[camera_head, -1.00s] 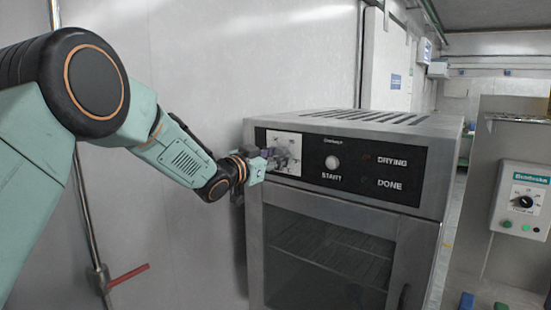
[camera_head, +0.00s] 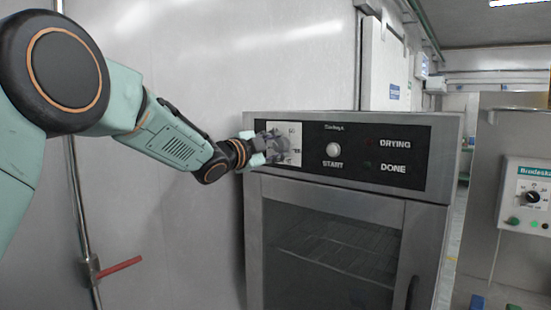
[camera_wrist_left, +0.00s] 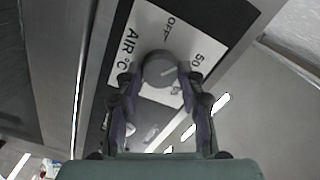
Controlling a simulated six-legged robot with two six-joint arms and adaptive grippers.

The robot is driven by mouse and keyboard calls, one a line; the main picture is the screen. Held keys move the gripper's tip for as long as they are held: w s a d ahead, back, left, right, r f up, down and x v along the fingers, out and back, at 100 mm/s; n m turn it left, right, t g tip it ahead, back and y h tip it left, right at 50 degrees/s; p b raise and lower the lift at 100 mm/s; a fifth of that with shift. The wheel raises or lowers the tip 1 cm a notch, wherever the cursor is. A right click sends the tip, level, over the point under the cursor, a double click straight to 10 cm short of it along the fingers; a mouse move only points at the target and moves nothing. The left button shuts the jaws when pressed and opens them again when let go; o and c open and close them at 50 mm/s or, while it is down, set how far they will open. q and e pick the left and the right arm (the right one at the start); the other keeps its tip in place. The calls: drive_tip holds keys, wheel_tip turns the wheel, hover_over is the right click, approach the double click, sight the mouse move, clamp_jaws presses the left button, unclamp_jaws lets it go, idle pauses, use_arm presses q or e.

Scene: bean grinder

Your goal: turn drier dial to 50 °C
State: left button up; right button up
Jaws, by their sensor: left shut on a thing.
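The drier (camera_head: 215,178) is a steel cabinet with a black control panel (camera_head: 355,142). Its grey round dial sits on a white label at the panel's left end; the dial (camera_wrist_left: 158,70) shows clearly in the left wrist view. The label (camera_wrist_left: 128,62) reads "OFF", "50" and "AIR °C". A light line on the dial points roughly towards the "50" side; its exact setting is hard to tell. My left gripper (camera_head: 270,148) is at the dial, its fingers on either side, shut on it. The fingers partly hide the dial and label in the head view. My right gripper is out of view.
Right of the dial are a round START button (camera_head: 333,149) and the DRYING and DONE labels. A glass door (camera_head: 325,240) is below. Another control box (camera_head: 527,195) with a black dial stands at far right. A red handle (camera_head: 120,265) is on a wall pipe.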

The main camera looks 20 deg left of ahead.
use_arm(q)
drive_tip(key=shift+f+m+b, duration=0.2)
drive_tip(key=shift+m+b, duration=1.2)
drive_tip(key=shift+m, duration=0.6)
drive_tip(key=o, duration=1.2)
drive_tip(key=shift+s+r, duration=0.15)
drive_tip(key=shift+r, duration=0.05)
drive_tip(key=shift+c, duration=0.2)
drive_tip(key=v, duration=1.2)
